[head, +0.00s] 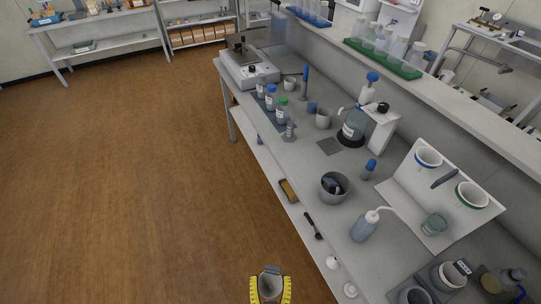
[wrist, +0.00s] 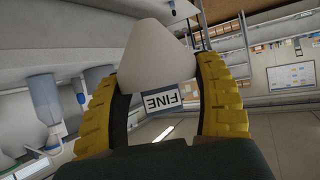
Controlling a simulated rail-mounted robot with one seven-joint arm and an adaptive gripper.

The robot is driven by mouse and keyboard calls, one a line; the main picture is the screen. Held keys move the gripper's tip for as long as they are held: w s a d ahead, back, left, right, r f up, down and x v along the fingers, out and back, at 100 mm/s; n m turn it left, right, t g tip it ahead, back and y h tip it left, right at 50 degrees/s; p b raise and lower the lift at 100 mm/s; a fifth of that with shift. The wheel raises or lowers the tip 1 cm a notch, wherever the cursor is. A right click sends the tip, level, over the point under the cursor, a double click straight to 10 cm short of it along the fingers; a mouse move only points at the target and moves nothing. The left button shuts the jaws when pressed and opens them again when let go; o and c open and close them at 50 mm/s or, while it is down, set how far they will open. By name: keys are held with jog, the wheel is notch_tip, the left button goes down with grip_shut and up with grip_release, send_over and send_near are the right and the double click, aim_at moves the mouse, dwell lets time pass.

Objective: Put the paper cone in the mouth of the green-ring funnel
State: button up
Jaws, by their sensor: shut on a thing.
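The paper cone (wrist: 157,57) is pale and sits between the two yellow fingers of my gripper (wrist: 165,95), which are shut on it. A label reading FINE, upside down, shows at the cone's edge; I cannot tell if it is attached. In the head view my gripper (head: 269,288) is at the bottom edge, out over the floor, with the cone (head: 269,271) in it. The green-ring funnel (head: 472,195) is on a white angled stand (head: 407,190) on the bench at right, well apart from my gripper. Its mouth looks empty.
A blue-ring funnel (head: 428,157) is on the same stand, with a grey bar between the two. A glass beaker (head: 433,226) stands below the green ring. A wash bottle (head: 365,226), a grey pot (head: 334,188) and labelled holders (head: 440,277) are nearby. The floor at left is clear.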

notch_tip(320, 180, up, 22)
jog(key=w+r+p, duration=0.1)
jog(key=w+p, duration=0.1)
jog(key=p, duration=2.2)
send_over(270, 291)
notch_tip(270, 291, down, 5)
jog(key=shift+f, duration=0.2)
